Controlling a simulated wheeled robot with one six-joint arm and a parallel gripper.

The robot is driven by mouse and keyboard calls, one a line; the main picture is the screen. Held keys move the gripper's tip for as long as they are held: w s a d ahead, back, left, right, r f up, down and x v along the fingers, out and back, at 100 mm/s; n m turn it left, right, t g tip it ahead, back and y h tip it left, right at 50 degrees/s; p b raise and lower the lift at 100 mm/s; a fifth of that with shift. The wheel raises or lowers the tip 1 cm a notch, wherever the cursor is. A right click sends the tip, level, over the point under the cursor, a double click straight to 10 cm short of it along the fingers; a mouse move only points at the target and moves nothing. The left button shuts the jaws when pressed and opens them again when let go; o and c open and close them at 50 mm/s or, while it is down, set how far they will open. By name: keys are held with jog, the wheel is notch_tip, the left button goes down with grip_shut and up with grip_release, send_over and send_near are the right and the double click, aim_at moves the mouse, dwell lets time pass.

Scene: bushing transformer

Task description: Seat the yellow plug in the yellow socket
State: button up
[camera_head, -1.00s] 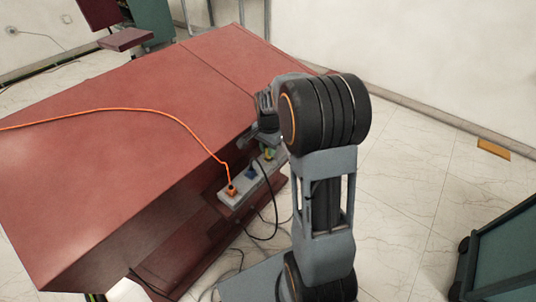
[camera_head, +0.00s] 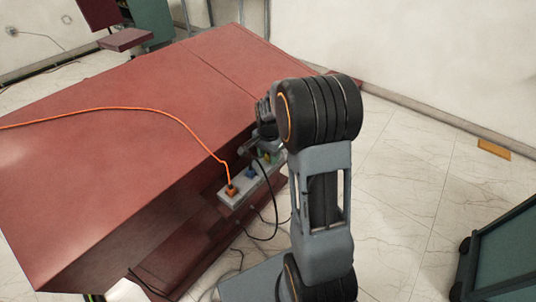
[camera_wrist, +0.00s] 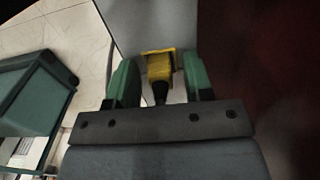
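The yellow plug (camera_wrist: 160,68), with a black cable end toward me, is between my gripper's green fingers (camera_wrist: 160,82) in the wrist view. A gap shows on each side of it, so the fingers stand open around it. A wider yellow edge (camera_wrist: 148,52) shows at its far end against a grey surface; I cannot tell whether this is the yellow socket's rim or how deep the plug sits. In the head view my gripper (camera_head: 262,142) is over the far end of the grey socket strip, where a small yellow-green patch (camera_head: 268,157) shows, partly hidden by my arm.
The grey strip (camera_head: 228,199) is on the side of a red cabinet (camera_head: 130,85). An orange plug (camera_head: 231,189) and a blue socket (camera_head: 250,174) are on it. A black cable (camera_head: 276,215) hangs in front. A teal cart (camera_head: 500,255) stands at right on open floor.

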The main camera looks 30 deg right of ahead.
notch_tip(320, 180, up, 12)
jog(key=p, duration=0.2)
jog(key=s+a+n+t, duration=0.1)
jog(key=s+a+n, duration=0.3)
jog(key=s+n, duration=0.2)
jog(key=s+a+r+n+t, duration=0.1)
jog(key=s+a+n, duration=0.4)
jog(key=s, duration=0.5)
jog(key=shift+a+n+t, duration=0.3)
jog(key=shift+n+t, duration=0.2)
jog(key=shift+n, duration=0.5)
jog(key=shift+w, duration=0.1)
